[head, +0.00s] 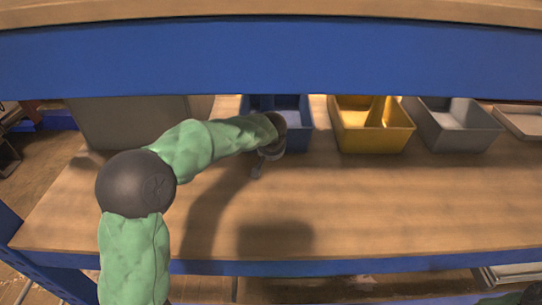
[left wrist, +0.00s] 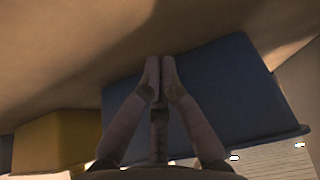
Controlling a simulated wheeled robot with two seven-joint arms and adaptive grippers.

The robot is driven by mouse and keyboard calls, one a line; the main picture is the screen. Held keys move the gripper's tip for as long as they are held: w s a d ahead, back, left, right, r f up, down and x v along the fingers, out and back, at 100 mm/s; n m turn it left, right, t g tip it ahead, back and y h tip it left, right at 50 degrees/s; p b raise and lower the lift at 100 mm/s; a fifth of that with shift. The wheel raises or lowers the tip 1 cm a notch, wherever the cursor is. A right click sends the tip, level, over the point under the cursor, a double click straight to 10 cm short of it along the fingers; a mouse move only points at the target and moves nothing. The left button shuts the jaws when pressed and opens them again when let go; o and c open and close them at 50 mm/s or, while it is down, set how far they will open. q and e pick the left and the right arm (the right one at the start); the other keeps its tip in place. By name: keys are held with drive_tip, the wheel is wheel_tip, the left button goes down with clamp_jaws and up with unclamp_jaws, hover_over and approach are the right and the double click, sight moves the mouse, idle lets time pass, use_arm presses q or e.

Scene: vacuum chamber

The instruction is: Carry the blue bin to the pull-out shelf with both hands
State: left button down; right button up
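The blue bin (head: 297,124) stands on the wooden shelf board, partly hidden behind my left wrist. Its blue wall (left wrist: 225,85) also fills the middle and right of the left wrist view. My left gripper (head: 257,171) hangs just in front of the bin's left side, over the board. In the left wrist view its fingertips (left wrist: 160,68) are together in front of the blue wall, with nothing seen between them. I cannot tell whether they touch the bin. My right gripper is not in view. I cannot make out which surface is the pull-out shelf.
A yellow bin (head: 371,128) and a grey bin (head: 455,126) stand to the right of the blue bin, with a pale tray (head: 522,120) beyond. A large grey box (head: 125,122) stands on the left. A blue-edged upper shelf (head: 270,62) overhangs. The board's front (head: 400,210) is clear.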

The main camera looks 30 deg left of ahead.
use_arm(q)
drive_tip(key=shift+w+a, duration=0.35)
drive_tip(key=shift+w, duration=0.2)
drive_tip(key=shift+w+a, duration=0.35)
drive_tip(key=shift+w, duration=0.2)
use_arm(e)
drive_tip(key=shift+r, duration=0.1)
